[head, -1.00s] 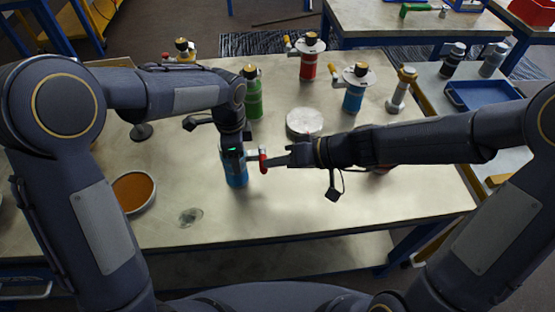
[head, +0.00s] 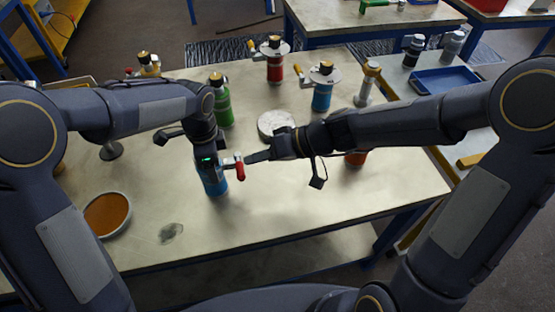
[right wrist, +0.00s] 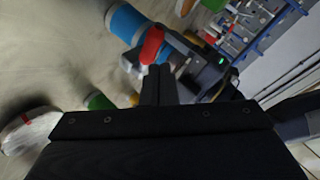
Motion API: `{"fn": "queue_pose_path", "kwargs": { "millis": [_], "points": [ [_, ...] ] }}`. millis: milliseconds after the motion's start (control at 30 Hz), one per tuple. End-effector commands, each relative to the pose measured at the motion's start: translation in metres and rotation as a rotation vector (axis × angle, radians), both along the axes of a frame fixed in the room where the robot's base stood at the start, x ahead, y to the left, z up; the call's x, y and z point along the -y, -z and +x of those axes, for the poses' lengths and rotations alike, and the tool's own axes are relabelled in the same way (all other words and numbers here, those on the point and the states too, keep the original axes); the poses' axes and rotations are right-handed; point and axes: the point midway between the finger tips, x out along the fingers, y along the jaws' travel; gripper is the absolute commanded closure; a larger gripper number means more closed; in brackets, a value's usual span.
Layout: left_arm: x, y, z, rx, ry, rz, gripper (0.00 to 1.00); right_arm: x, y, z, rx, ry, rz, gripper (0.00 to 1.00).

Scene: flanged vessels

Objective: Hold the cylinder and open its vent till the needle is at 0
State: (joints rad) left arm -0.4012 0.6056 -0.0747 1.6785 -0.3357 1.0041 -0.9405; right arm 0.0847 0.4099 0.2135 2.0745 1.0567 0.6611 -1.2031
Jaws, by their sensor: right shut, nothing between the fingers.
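A blue cylinder (head: 216,183) stands near the table's middle, with my left gripper (head: 209,162) over its top. The left fingers are hidden, so I cannot tell how they close. A red lever handle (head: 240,171) sticks out at the cylinder's right side. My right gripper (head: 252,158) is shut and empty, with its tips close to the upper end of this handle. The right wrist view shows the shut fingers (right wrist: 157,80) just below the red handle (right wrist: 152,44), with the blue cylinder (right wrist: 128,22) behind. Contact is unclear. The gauge needle cannot be seen.
A green cylinder (head: 223,107) and a round pale disc (head: 276,125) stand behind. Red (head: 274,70) and blue (head: 322,97) flanged vessels are farther back. An orange vessel (head: 355,159) is under my right arm. A dish with orange contents (head: 107,215) is at left. The front table is mostly clear.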

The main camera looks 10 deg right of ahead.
Motion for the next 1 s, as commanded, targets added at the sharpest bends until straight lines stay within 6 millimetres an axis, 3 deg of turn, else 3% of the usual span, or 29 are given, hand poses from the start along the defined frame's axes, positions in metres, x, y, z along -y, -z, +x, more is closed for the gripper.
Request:
{"fn": "queue_pose_path", "kwargs": {
  "millis": [67,300,500,1000],
  "points": [
    [-0.001,0.000,0.001,0.002,-0.002,0.001,0.84,0.014,-0.014,0.000,0.005,0.002,0.001,1.00],
    [-0.003,0.000,0.002,0.003,-0.004,0.004,0.84,0.045,-0.041,-0.038,0.002,0.001,0.000,1.00],
    [-0.003,0.000,0.002,0.003,-0.004,0.004,0.84,0.063,-0.057,-0.059,0.001,0.000,0.000,1.00],
    [-0.004,0.000,0.002,0.004,-0.005,0.005,0.84,0.069,-0.062,-0.067,-0.004,-0.003,0.001,1.00]
  ]
}}
